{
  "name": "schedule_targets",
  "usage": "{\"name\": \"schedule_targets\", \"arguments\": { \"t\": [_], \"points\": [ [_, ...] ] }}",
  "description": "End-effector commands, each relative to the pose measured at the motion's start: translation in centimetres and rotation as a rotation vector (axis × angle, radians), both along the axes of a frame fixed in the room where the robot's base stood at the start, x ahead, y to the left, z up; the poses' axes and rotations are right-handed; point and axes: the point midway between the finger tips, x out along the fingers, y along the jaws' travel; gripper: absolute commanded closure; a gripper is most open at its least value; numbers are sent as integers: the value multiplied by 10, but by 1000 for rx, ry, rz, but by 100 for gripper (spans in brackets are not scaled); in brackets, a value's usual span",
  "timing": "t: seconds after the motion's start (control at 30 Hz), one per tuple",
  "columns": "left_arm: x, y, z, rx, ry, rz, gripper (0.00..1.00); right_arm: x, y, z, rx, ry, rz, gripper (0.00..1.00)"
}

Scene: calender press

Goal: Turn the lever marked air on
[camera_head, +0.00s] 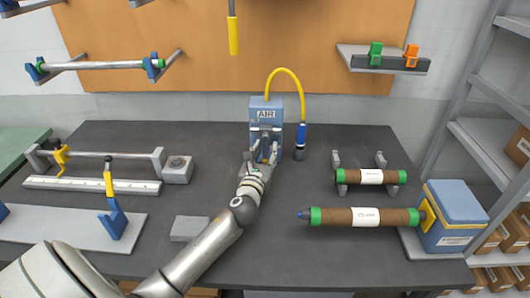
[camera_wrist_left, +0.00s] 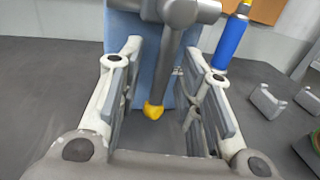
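The blue-grey box marked AIR (camera_head: 266,103) stands at the back middle of the dark table, with a yellow hose (camera_head: 288,73) rising from it. My left gripper (camera_head: 262,154) is in front of the box and partly hides its lower front. In the left wrist view the grey lever (camera_wrist_left: 168,65) hangs down from a round grey pivot and ends in a yellow tip (camera_wrist_left: 153,110). My left gripper's fingers (camera_wrist_left: 165,75) are open, one on each side of the lever, with gaps visible. My right gripper is not in view.
A blue cylinder (camera_head: 301,135) on the hose stands right of the box. Brown rolls with green ends (camera_head: 372,216) and a blue block (camera_head: 453,212) lie at the right. A rail with yellow-and-blue clamps (camera_head: 110,157) and a grey block (camera_head: 189,228) are at the left.

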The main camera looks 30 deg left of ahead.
Motion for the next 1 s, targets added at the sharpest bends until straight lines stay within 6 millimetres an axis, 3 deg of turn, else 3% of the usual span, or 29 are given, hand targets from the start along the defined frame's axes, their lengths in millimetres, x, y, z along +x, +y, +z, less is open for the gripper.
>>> {"name": "schedule_targets", "arguments": {
  "t": [0.03, 0.27, 0.67, 1.0],
  "points": [
    [0, 0, 0, 0, 0, 0, 70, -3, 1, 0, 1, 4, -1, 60],
    [0, 0, 0, 0, 0, 0, 99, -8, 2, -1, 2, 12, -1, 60],
    [-1, 1, 1, 7, 5, 0, 100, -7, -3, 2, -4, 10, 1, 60],
    [-4, 17, 8, 130, 81, 1, 100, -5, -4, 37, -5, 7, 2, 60]
  ]
}}
